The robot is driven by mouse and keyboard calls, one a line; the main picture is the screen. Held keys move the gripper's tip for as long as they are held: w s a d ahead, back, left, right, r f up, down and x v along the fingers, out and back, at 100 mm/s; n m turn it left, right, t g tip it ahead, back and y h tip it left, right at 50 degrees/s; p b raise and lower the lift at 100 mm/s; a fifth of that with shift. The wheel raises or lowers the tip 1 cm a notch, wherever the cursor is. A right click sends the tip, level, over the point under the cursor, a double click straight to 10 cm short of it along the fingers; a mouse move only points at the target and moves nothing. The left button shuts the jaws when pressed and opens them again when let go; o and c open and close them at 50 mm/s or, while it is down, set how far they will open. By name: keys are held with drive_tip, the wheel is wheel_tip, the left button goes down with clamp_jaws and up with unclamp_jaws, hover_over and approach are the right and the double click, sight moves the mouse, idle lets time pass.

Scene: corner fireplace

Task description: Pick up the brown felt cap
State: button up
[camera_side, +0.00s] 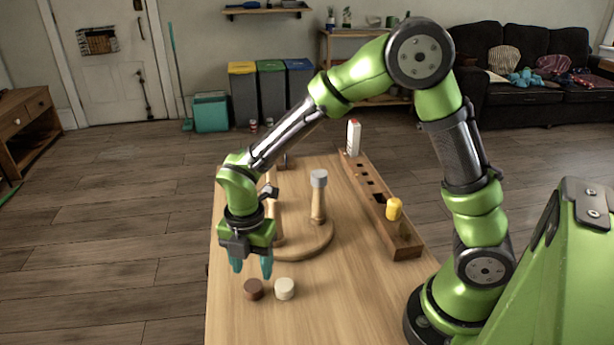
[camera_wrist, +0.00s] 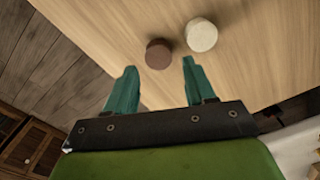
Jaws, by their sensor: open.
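The brown felt cap (camera_side: 254,289) is a small dark brown disc on the wooden table, near its left edge. In the wrist view the brown cap (camera_wrist: 159,54) lies just beyond the fingertips, roughly between their lines. A cream cap (camera_side: 284,288) sits close to its right, and it also shows in the wrist view (camera_wrist: 201,35). My gripper (camera_side: 251,266) is open with teal fingers pointing down, above the table and a little behind the brown cap. In the wrist view the space between the fingers (camera_wrist: 159,70) is empty.
A round wooden board (camera_side: 300,245) with upright wooden pegs, one grey-topped (camera_side: 318,180), stands behind my gripper. A long wooden rack (camera_side: 401,238) holds a yellow piece (camera_side: 394,209) and a white one (camera_side: 353,138). The table (camera_side: 320,310) is clear at the front.

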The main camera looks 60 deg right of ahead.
sight(253, 285)
drive_tip(key=f, duration=0.5)
drive_tip(key=shift+w+a+f, duration=0.1)
drive_tip(key=shift+a+f, duration=0.1)
drive_tip(key=shift+f, duration=0.15)
drive_tip(key=c, duration=0.6)
